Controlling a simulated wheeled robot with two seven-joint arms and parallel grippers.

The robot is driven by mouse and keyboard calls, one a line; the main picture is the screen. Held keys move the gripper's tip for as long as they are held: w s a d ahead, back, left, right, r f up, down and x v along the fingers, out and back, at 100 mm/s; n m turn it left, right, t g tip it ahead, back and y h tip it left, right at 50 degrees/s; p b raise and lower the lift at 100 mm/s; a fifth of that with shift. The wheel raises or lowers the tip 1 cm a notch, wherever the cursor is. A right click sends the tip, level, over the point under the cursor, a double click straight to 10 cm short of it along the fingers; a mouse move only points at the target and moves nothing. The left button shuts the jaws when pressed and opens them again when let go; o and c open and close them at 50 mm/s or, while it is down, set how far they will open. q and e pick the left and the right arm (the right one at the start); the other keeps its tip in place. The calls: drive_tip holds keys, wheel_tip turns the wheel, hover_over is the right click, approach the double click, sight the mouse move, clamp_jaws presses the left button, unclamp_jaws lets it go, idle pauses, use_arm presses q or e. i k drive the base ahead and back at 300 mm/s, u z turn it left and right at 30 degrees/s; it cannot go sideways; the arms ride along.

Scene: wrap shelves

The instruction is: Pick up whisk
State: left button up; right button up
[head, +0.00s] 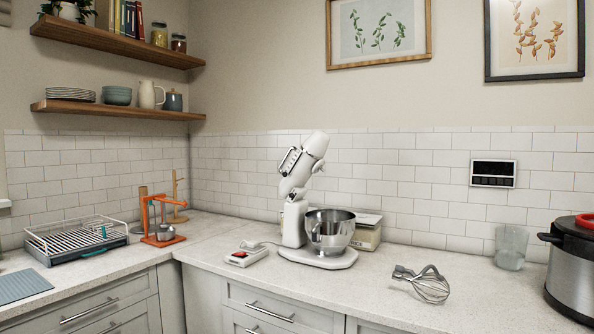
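A metal wire whisk (426,284) lies on its side on the light countertop, right of centre in the head view. Its wire loops point right and its hub end points left. Nothing touches it apart from the counter. Neither of my grippers shows in this view.
A white stand mixer (296,200) with its head tilted up and a steel bowl (330,231) stands left of the whisk. The counter (375,300) around the whisk is clear.

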sight(396, 276)
drive_tip(key=u, duration=0.25)
drive_tip(key=i, duration=1.9)
drive_tip(key=z, duration=0.8)
